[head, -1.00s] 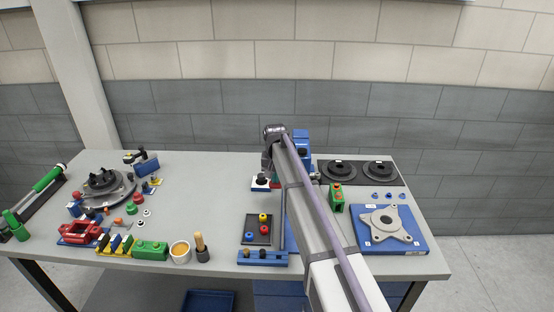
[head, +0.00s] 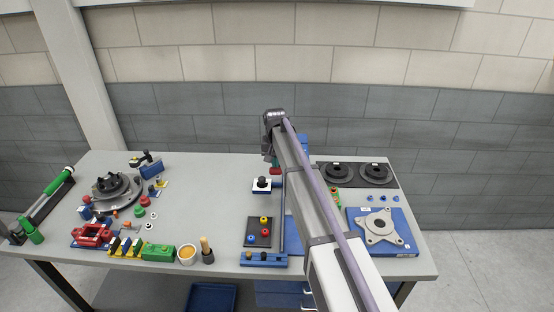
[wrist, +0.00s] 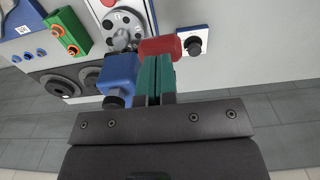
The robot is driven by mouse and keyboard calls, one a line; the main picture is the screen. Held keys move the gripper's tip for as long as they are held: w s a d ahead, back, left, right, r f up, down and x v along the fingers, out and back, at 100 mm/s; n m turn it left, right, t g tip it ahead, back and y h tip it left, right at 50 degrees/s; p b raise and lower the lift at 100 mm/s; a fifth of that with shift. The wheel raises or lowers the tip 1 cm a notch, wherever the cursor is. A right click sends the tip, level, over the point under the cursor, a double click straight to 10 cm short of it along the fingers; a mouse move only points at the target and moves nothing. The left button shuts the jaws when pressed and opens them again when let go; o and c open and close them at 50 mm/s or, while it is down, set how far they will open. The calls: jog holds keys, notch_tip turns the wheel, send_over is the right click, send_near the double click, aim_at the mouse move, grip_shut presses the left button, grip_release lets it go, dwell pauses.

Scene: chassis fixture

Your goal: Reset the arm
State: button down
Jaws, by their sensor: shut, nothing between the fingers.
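My gripper (wrist: 155,72) shows in the wrist view with its two teal fingers together and nothing between them. A red part (wrist: 165,47) appears just beyond the fingertips, and a blue block (wrist: 118,75) with a dark knob is close on their left. I cannot tell whether the fingers touch either. In the head view my arm reaches from the lower right over the table. Its links hide most of the gripper, with only small green and red patches showing below the elbow.
The grey table (head: 190,220) holds several parts on the left. A white-topped block with a black knob (head: 262,185), a dark tray (head: 258,232), black discs (head: 376,173) and a flanged plate on a blue base (head: 384,228) stand around the arm. The table's middle is fairly clear.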

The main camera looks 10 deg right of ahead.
jog(key=r, duration=0.1)
jog(key=r+p, duration=0.2)
jog(key=shift+w, duration=0.25)
jog(key=shift+f, duration=0.15)
jog(key=s+f+n+b, duration=0.1)
jog(key=s+f+b, duration=0.3)
jog(key=s, duration=0.8)
jog(key=s+f+n+b, duration=0.1)
jog(key=s+f+b, duration=0.3)
jog(key=s, duration=0.8)
jog(key=s+f+b, duration=0.4)
jog(key=s, duration=0.8)
jog(key=shift+f+n, duration=0.15)
jog(key=shift+n, duration=0.25)
jog(key=shift+s+d, duration=0.1)
jog(key=shift+s, duration=0.05)
